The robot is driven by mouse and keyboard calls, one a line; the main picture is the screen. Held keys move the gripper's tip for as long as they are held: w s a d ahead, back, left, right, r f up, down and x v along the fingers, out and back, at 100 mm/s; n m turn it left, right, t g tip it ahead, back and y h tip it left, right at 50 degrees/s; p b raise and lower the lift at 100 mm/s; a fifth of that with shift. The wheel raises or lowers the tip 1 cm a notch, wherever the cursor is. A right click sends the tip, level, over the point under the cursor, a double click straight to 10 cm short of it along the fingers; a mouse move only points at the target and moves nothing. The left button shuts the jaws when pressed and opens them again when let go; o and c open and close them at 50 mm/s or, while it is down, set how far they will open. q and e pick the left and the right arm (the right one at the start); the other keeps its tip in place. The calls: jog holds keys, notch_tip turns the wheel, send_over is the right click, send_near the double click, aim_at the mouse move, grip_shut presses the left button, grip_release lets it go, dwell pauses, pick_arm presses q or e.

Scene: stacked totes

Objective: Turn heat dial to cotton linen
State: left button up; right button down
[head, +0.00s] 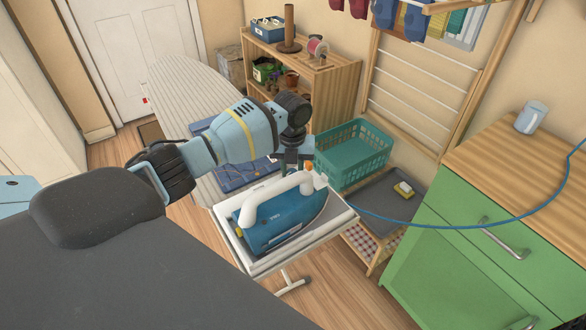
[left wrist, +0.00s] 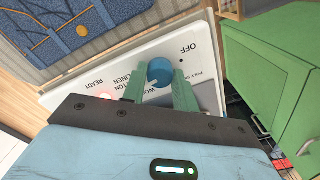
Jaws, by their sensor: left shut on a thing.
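The blue heat dial (left wrist: 160,72) sits on a white panel (left wrist: 205,40) in the left wrist view. The green fingers of my left gripper (left wrist: 159,82) are shut on the dial, one on each side. I cannot make out a pointer on the dial. In the head view my left gripper (head: 291,160) is just behind the blue and white iron (head: 278,220), and the dial is hidden there. My right gripper is out of view.
The iron rests on a white stand (head: 335,222) at the ironing board's (head: 185,80) near end. Folded denim (left wrist: 75,30) lies on the board. A teal basket (head: 352,158), a wooden shelf (head: 338,90) and a green cabinet (head: 440,240) stand nearby. A blue cord (head: 450,226) runs right.

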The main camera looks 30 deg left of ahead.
aim_at(292, 171)
pick_arm(q)
jog(key=shift+m, duration=0.7)
jog(key=o, duration=1)
notch_tip(292, 171, up, 8)
jog(key=shift+f, duration=0.1)
dwell(0.5)
